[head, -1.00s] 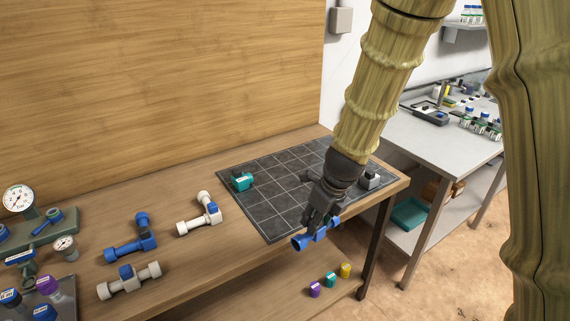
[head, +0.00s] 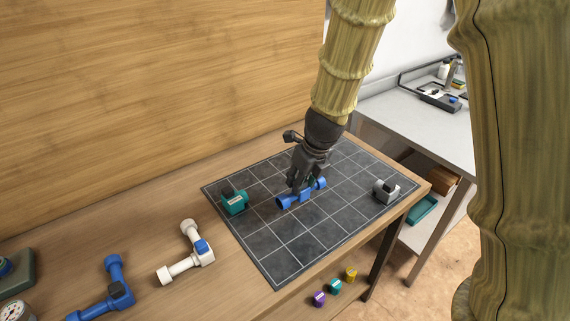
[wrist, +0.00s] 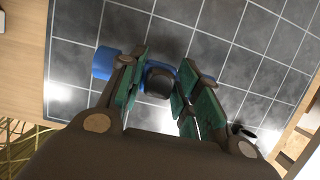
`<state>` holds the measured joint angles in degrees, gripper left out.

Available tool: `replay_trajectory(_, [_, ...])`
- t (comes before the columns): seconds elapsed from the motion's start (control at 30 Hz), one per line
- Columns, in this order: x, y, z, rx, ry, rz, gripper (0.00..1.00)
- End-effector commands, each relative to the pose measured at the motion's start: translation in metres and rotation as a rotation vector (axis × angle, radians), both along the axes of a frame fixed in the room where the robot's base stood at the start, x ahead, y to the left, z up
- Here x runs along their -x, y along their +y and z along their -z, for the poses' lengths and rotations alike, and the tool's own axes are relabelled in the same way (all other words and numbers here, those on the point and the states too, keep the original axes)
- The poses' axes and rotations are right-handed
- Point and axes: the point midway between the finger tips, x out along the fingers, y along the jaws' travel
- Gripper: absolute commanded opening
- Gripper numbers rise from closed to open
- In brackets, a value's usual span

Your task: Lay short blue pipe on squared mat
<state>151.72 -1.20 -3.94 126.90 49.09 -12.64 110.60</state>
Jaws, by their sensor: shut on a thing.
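The short blue pipe (head: 301,194) is in my gripper (head: 299,190), over the middle of the squared mat (head: 265,247). In the wrist view the pipe's wide blue end (wrist: 106,62) sticks out left of the fingers, and a dark fitting (wrist: 159,82) shows between them. The fingers (wrist: 158,95) have green pads and close around the pipe's middle. The pipe lies roughly level, at or just above the mat; I cannot tell whether it touches.
A teal fitting (head: 235,203) stands on the mat's left part and a grey-white fitting (head: 386,190) on its right. White (head: 184,262) and blue (head: 99,303) pipe pieces lie on the wooden bench to the left. The mat's front squares are clear.

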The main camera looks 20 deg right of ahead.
Motion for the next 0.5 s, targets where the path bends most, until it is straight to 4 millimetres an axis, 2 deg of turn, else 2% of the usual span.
replay_trajectory(0.03, [-0.014, -0.001, 0.0, 0.002, 0.001, -0.002, 0.08])
replay_trajectory(0.2, [-0.054, -0.002, 0.008, 0.003, 0.008, -0.001, 0.08])
replay_trajectory(0.5, [-0.113, -0.003, 0.014, 0.003, 0.009, -0.002, 0.08])
